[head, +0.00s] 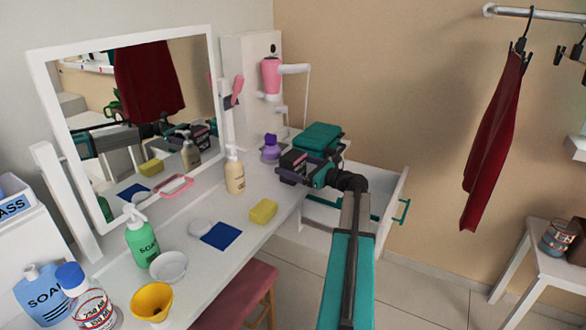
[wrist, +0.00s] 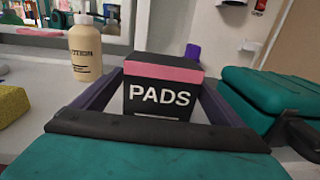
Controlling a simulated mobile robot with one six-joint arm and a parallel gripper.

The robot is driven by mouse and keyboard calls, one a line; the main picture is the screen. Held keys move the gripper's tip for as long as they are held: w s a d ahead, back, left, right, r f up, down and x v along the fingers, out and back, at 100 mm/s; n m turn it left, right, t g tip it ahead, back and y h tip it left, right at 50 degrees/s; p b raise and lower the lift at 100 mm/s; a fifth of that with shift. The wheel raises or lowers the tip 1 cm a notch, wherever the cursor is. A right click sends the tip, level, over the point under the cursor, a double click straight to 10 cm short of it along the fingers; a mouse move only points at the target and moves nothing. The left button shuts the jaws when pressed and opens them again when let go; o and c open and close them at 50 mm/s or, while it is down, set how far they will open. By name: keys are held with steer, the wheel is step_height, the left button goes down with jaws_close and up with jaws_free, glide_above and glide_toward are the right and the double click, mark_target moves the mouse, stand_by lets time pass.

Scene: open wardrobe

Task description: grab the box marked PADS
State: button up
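The box marked PADS, black with a pink band near its top, stands upright on the white dressing table; it shows in the wrist view (wrist: 160,97) and, small and partly covered, in the head view (head: 293,160). My gripper (head: 296,170) reaches in from the right, level with the box. In the wrist view my gripper's two dark purple fingers (wrist: 166,88) lie either side of the box, with a narrow gap visible beside it. The gripper looks open around the box. The box's lower part is hidden behind my gripper's palm.
A teal case (head: 317,138) stands close right of the box. A purple bottle (head: 271,148) is behind it, and a cream lotion bottle (head: 235,172) is to its left. A yellow sponge (head: 263,211) lies nearer. An open drawer (head: 385,205) juts out beside my arm.

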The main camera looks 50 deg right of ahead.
mark_target(300, 157)
steer(key=c, duration=1.2)
steer(key=shift+o, duration=0.2)
steer(key=shift+r, duration=0.1)
steer(key=shift+r, duration=0.85)
steer(key=shift+s+r+p, duration=0.25)
steer(key=shift+r+p, duration=0.05)
steer(key=shift+r, duration=0.65)
steer(key=s+r, duration=0.1)
steer(key=s, duration=1.4)
steer(key=shift+s+a+p, duration=0.3)
steer(key=shift+a+p, duration=0.05)
